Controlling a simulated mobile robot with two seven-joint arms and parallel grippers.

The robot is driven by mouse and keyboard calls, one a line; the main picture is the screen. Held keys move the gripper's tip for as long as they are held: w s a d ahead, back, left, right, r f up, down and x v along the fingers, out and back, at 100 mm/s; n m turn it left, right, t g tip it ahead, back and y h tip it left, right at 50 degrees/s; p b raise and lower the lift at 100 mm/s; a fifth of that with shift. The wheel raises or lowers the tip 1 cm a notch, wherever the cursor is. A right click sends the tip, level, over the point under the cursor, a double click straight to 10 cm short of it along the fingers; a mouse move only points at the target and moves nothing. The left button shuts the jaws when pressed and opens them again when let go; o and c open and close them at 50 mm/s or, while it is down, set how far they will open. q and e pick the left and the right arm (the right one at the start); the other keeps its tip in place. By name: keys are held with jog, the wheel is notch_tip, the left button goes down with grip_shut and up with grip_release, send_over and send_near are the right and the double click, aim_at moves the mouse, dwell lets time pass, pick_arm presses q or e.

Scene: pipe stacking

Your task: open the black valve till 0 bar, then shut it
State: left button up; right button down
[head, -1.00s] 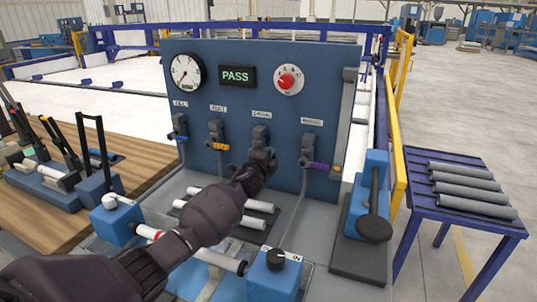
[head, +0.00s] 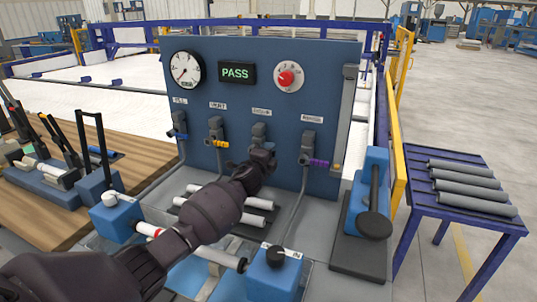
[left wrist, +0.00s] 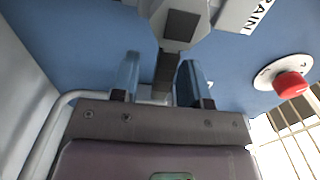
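The black valve (head: 259,134) is on the blue panel, third of the row; in the left wrist view its dark handle (left wrist: 165,72) hangs beside a label ending in "RAIN". My left gripper (head: 262,160) is just below it in the head view and hides part of it. In the left wrist view my left gripper (left wrist: 158,82) has its blue fingers apart, one on each side of the handle, with a gap visible at left. The pressure gauge (head: 186,69) needle points to the lower left; its figures are too small to read. My right gripper is out of view.
Neighbouring valves have yellow (head: 216,132) and purple (head: 311,148) handles; a blue one is farther left. A display (head: 238,73) reads PASS. A red knob (head: 287,78) is at upper right; it also shows in the left wrist view (left wrist: 291,85). Pipes lie below my arm.

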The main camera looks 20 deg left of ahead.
pick_arm(q)
jog(key=s+p, duration=0.2)
jog(key=s, duration=0.8)
jog(key=shift+s+d, duration=0.3)
jog(key=shift+s, duration=0.1)
